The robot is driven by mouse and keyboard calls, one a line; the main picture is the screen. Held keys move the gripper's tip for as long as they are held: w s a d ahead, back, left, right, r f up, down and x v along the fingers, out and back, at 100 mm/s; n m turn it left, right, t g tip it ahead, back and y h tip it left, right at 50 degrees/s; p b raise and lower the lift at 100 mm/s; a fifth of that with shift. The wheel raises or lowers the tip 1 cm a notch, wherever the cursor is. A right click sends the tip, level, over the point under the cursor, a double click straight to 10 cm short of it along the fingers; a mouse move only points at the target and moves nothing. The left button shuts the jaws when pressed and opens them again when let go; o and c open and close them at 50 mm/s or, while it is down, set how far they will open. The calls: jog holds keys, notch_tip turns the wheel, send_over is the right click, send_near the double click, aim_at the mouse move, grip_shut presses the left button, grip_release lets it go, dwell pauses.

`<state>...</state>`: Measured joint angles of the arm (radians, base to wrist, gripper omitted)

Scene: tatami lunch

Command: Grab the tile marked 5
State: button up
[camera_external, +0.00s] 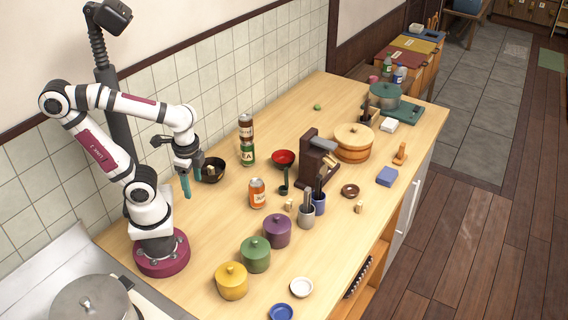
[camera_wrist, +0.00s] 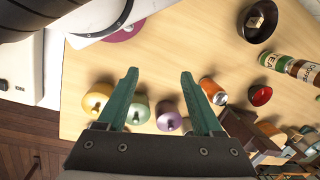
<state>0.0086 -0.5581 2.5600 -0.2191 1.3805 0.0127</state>
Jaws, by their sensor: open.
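Small pale wooden blocks that may be the tiles stand on the counter: one block (camera_external: 289,205) is beside the orange can, another block (camera_external: 358,208) is near the right edge. A third pale block (camera_external: 209,171) lies in the black bowl (camera_external: 214,178); the bowl also shows in the wrist view (camera_wrist: 246,30). No mark 5 can be read on any block. My gripper (camera_external: 187,190) is open and empty above the counter, left of the black bowl in the external view. Its teal fingers are spread in the wrist view (camera_wrist: 158,73), with bare wood between the tips.
Yellow (camera_external: 231,282), green (camera_external: 256,255) and purple (camera_external: 277,231) lidded pots stand at the front. An orange can (camera_external: 257,194), red bowl (camera_external: 283,159), grey cup (camera_external: 306,217) and dark wooden stand (camera_external: 314,160) crowd the middle. Tall cans (camera_external: 247,145) stand near the wall.

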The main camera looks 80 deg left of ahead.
jog(key=n+h, duration=0.2)
jog(key=n, duration=3.2)
send_over(289, 201)
notch_tip(289, 201, down, 7)
notch_tip(289, 201, down, 14)
jog(key=shift+r, duration=0.2)
jog(key=shift+f, duration=0.4)
grip_shut()
